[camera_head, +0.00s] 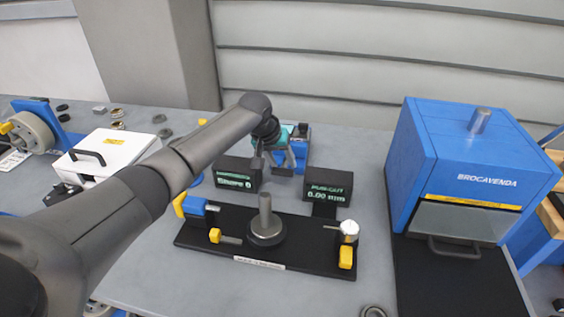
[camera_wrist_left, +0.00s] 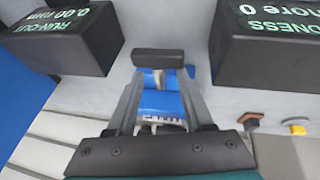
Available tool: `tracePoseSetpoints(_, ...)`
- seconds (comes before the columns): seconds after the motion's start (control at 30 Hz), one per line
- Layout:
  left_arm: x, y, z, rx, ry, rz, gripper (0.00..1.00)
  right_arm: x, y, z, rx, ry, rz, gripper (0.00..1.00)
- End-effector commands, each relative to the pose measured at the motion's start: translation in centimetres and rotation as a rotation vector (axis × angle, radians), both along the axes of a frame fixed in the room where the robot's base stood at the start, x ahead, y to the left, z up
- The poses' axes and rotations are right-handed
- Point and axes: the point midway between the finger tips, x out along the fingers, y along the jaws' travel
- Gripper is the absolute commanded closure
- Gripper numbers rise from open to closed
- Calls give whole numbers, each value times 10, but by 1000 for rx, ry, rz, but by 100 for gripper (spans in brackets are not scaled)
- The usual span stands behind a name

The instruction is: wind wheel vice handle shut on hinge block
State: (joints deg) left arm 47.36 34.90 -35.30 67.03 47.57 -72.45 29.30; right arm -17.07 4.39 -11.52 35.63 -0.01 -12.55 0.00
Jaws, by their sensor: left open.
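My left gripper (camera_head: 278,165) reaches over the bench to the back of the two dark displays, and its jaws are open. In the left wrist view, its two grey fingers (camera_wrist_left: 160,75) stand apart on either side of a blue fixture (camera_wrist_left: 160,100) with a white label. This fixture (camera_head: 303,148) also shows in the head view, partly hidden behind the gripper; it may be the vice. A short dark bar (camera_wrist_left: 158,58) lies across the finger ends; I cannot tell whether they touch it. I cannot make out the hinge block or the wheel handle. My right gripper is not in view.
The dark displays (camera_head: 238,174) (camera_head: 328,187) stand close to the gripper. In front is a black base plate (camera_head: 300,256) with a round spindle (camera_head: 266,228). A blue machine (camera_head: 470,160) stands at right, a white box (camera_head: 108,152) at left. Small loose parts lie behind the box.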

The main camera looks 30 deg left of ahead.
Motion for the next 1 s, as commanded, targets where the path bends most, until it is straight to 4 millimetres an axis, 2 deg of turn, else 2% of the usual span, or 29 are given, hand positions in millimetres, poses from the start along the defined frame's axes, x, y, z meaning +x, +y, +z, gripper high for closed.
tracePoseSetpoints(0.2,0,0,0,0,0,-1,48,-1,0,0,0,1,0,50)
tracePoseSetpoints(0.67,0,0,0,0,0,0,100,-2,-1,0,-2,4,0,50)
tracePoseSetpoints(1.0,0,0,0,0,0,0,100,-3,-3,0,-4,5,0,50)
